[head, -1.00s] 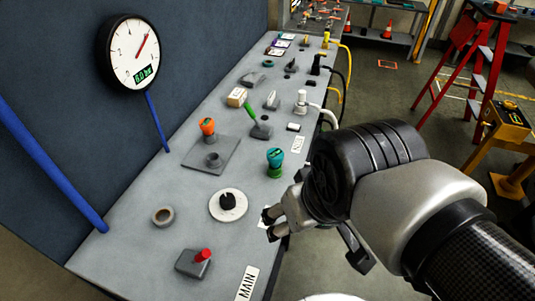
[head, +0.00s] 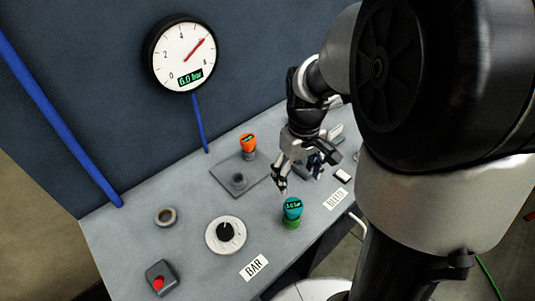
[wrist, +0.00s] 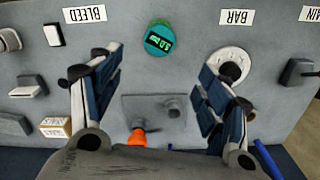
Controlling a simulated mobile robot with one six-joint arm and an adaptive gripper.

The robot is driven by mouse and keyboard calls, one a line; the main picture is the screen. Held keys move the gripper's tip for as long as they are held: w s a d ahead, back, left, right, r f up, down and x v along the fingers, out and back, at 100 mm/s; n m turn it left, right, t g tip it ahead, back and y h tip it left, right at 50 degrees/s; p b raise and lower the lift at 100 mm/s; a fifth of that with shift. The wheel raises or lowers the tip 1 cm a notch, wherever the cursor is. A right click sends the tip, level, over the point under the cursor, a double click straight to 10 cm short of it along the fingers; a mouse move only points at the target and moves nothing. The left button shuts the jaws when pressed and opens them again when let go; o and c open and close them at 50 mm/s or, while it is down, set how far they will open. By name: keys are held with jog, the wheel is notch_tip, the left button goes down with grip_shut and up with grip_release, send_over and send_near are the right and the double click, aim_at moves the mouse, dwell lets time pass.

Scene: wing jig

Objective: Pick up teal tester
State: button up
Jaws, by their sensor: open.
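The teal tester (head: 292,208) has a small green display and stands upright on a green base near the front edge of the bench. It also shows in the wrist view (wrist: 159,39), at the top middle, beyond the fingertips. My gripper (head: 297,182) is open and empty, close above and behind the tester, apart from it. In the wrist view my gripper (wrist: 153,75) has its two fingers spread wide, one on each side of the tester's line.
An orange tester (head: 248,143) stands by a grey plate (head: 226,178) with a stub. A pressure gauge (head: 184,54) hangs on the wall.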

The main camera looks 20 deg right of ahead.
aim_at(294, 205)
notch_tip(294, 205, down, 10)
jog(key=b, duration=0.2)
jog(key=shift+a+r+b, duration=0.1)
jog(key=shift+r+b, duration=0.05)
jog(key=shift+b, duration=0.25)
jog(key=shift+s+f+b, duration=0.1)
jog(key=shift+f+b, duration=1.05)
jog(key=shift+f, duration=1.65)
jog(key=shift+r, duration=0.1)
jog(key=shift+c, duration=0.6)
jog(key=c, duration=1.1)
jog(key=shift+r, duration=0.1)
notch_tip(294, 205, up, 23)
jog(key=p, duration=0.9)
